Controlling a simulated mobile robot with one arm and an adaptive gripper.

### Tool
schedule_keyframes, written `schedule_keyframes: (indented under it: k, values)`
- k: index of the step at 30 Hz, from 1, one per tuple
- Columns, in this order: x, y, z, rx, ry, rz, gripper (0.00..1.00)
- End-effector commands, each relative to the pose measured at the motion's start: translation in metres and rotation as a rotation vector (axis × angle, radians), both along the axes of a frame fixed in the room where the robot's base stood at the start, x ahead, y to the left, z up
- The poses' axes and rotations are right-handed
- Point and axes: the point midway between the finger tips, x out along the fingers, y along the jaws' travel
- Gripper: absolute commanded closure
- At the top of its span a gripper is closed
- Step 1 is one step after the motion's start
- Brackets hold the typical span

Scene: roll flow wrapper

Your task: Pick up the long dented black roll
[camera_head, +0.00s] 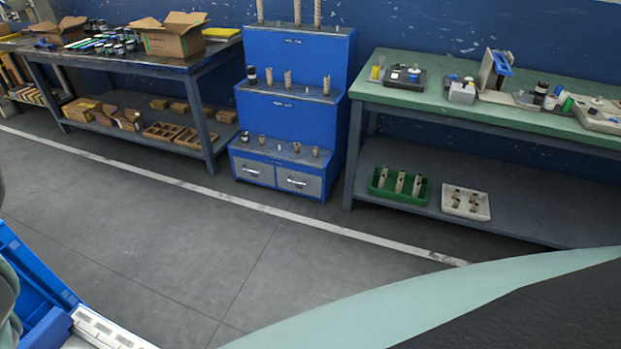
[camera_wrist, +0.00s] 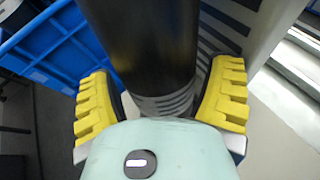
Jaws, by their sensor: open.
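A large black roll (camera_wrist: 145,45) fills the upper middle of the wrist view. It is smooth and dark, and its upper end runs out of the frame. I cannot see a dent on it. My gripper (camera_wrist: 165,85) has yellow ribbed fingers and is open, with one finger on each side of the roll. I cannot tell whether either finger touches it. My gripper's body hides what lies nearest. The head view does not show this roll or my gripper.
A blue crate (camera_wrist: 45,45) stands left of the roll. In the head view are a blue stepped cabinet (camera_head: 292,120), a green-topped bench (camera_head: 420,95) and a dark workbench (camera_head: 75,60). The grey floor (camera_head: 190,235) is clear.

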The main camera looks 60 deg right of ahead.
Motion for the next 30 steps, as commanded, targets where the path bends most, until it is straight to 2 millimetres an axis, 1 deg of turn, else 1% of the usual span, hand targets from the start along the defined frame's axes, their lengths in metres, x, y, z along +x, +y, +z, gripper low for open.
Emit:
schedule_keyframes:
  k: [4, 12, 13, 30]
  values:
    - [0.0118, -0.0029, -0.0065, -0.002, 0.000, 0.002, 0.20]
    - [0.0137, -0.0026, -0.0070, -0.002, 0.002, 0.005, 0.20]
    - [0.0137, -0.0026, -0.0070, -0.002, 0.002, 0.005, 0.18]
    - [0.0138, -0.0027, -0.0069, -0.001, 0.001, 0.004, 0.76]
